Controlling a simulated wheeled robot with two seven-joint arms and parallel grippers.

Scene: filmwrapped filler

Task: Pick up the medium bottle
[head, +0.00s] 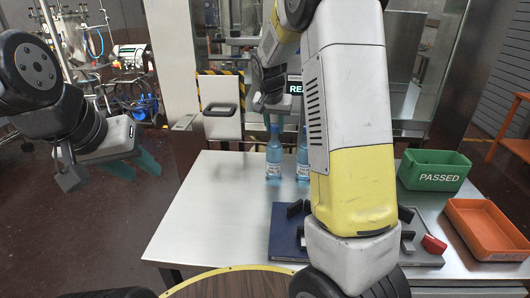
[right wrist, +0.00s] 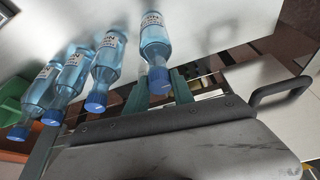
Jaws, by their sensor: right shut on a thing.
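Several blue bottles with white labels and blue caps stand in a row on the steel table. Two show in the head view: an end bottle (head: 274,158) and a neighbour (head: 302,158), partly hidden by my right arm. My right gripper (head: 274,122) is at the top of the end bottle. I cannot tell which size is medium. My left gripper (head: 108,172) is open and empty, left of the table.
A green tray marked PASSED (head: 434,170) and an orange tray (head: 486,229) are at the table's right. A dark blue panel (head: 286,232) and a grey fixture lie near the front, partly behind my arm. The table's left part (head: 205,205) is clear.

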